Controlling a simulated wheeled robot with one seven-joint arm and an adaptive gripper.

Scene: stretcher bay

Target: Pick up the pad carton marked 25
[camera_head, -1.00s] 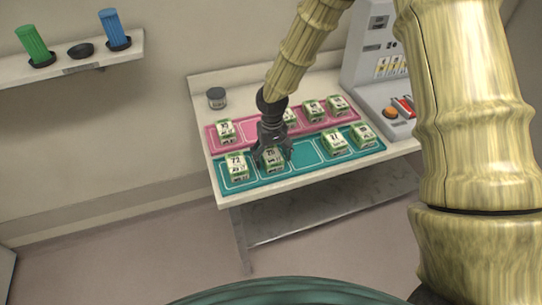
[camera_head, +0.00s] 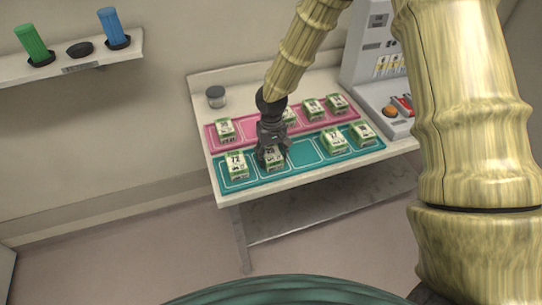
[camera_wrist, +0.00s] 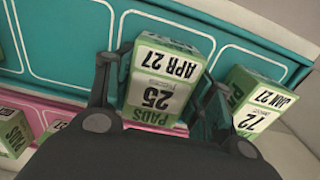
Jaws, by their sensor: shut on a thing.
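The pad carton marked 25 (camera_wrist: 158,82) is a green and white box labelled PADS and APR 27. In the head view the carton (camera_head: 274,160) sits at the teal mat's second place from the left. My gripper (camera_head: 270,152) is above it, pointing down. In the wrist view my gripper (camera_wrist: 160,95) has one finger on each side of the carton and is shut on it. The carton appears to be still on the teal mat (camera_wrist: 70,35); any gap below it is hidden.
A carton marked 72 (camera_head: 236,164) stands close to the left. More cartons stand on the teal mat's right (camera_head: 333,140) and on the pink mat (camera_head: 260,132) behind. A grey jar (camera_head: 216,96) is at the back left, a machine (camera_head: 372,62) at the back right.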

